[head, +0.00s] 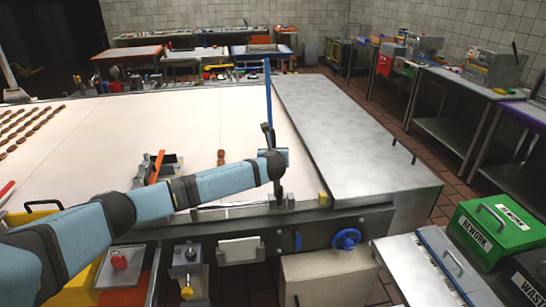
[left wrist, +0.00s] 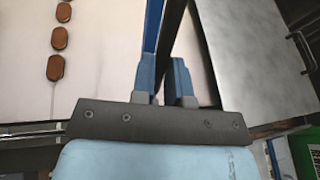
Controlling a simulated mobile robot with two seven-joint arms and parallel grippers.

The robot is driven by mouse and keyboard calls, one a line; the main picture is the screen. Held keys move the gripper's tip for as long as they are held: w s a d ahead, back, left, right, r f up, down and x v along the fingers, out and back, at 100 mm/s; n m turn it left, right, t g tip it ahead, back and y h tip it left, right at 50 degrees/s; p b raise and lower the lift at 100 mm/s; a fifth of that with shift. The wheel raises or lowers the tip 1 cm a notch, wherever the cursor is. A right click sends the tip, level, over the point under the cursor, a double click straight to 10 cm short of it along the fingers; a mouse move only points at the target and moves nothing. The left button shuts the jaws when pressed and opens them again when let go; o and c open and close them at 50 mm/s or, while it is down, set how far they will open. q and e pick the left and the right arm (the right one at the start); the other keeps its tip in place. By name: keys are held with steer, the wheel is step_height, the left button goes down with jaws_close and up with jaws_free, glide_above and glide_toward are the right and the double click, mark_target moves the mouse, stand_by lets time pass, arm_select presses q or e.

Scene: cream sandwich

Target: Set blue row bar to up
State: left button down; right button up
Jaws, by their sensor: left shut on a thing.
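A long thin blue bar (head: 267,88) stands upright at the right end of the wide white belt, near the front metal edge. My left gripper (head: 269,132) is at the lower part of this bar and shut on it. In the left wrist view, the blue bar (left wrist: 153,28) runs up from my left gripper (left wrist: 164,78), with a dark bar (left wrist: 174,28) beside it. The fingers partly hide where the bars meet them. My right gripper is in neither view.
A steel table (head: 335,130) adjoins the belt on the right. An orange-handled tool (head: 156,167) and brown biscuits (head: 30,127) lie on the belt. A blue handwheel (head: 346,239) sits below the front edge, and a green REWORK bin (head: 497,232) stands front right.

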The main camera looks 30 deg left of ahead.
arm_select(q)
steer(key=s+d+t+y+b, duration=0.1)
steer(key=s+t+b, duration=0.1)
steer(key=s+d+t+y+b, duration=0.1)
steer(key=s+d+t+b, duration=0.1)
steer(key=s+d+f+m+t+b, duration=0.1)
steer(key=s+d+t+b, duration=0.1)
steer(key=shift+s+d+y, duration=0.1)
steer(key=shift+s+y, duration=0.25)
steer(key=shift+y, duration=0.05)
steer(key=b, duration=0.1)
steer(key=s+d+t+b, duration=0.1)
steer(key=shift+s+f+m+t+y+b, duration=0.25)
steer(key=shift+s+m+t+y+b, duration=0.05)
steer(key=shift+m+b, duration=0.1)
steer(key=shift+d, duration=0.1)
steer(key=c, duration=1.1)
jaws_free()
